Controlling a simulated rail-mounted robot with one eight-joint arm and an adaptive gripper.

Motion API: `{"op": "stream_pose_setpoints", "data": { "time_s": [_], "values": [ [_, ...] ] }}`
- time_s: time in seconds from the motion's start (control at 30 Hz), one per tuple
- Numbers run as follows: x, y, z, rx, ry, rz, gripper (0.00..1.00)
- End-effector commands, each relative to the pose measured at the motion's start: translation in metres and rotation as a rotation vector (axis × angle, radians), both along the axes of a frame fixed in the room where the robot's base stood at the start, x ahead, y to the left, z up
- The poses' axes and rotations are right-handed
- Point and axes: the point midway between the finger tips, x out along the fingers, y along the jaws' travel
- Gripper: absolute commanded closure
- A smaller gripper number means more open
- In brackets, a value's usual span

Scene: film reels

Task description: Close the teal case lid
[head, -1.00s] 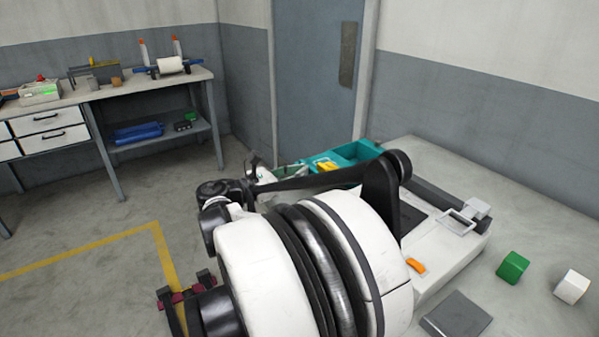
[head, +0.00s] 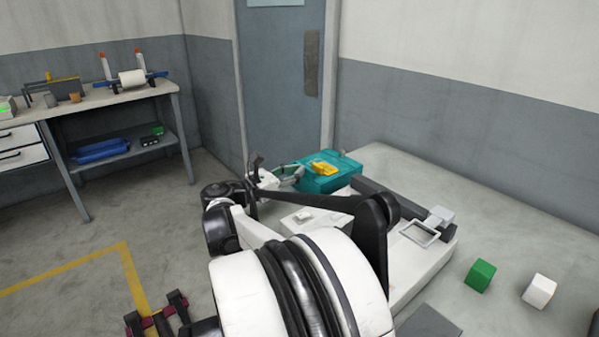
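The teal case (head: 345,179) sits at the far left end of the pale table, in front of the door. A yellow piece (head: 322,168) shows at its top; I cannot tell whether it lies inside or on it. The lid cannot be made out clearly, nor its angle. A thin greenish edge shows at the case's left, beside my gripper (head: 291,174). My gripper is at the left side of the case, small and partly hidden by my wrist. I cannot tell whether it touches the case or how its fingers stand.
A white device (head: 425,262) with a grey frame (head: 420,233) stands right of my arm. A green block (head: 480,276) and a white block (head: 539,291) lie on the table (head: 520,222), with free room behind them. A workbench (head: 100,97) stands at the back left.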

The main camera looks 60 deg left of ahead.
Motion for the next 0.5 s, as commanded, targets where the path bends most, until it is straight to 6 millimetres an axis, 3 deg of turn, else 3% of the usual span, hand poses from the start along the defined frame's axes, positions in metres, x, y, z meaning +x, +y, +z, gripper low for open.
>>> {"op": "stream_pose_setpoints", "data": {
  "time_s": [0.27, 0.5],
  "values": [
    [-0.015, -0.006, 0.0, 0.0, -0.001, -0.008, 1.0],
    [-0.06, -0.012, 0.002, 0.0, -0.001, -0.012, 1.0]
  ]
}}
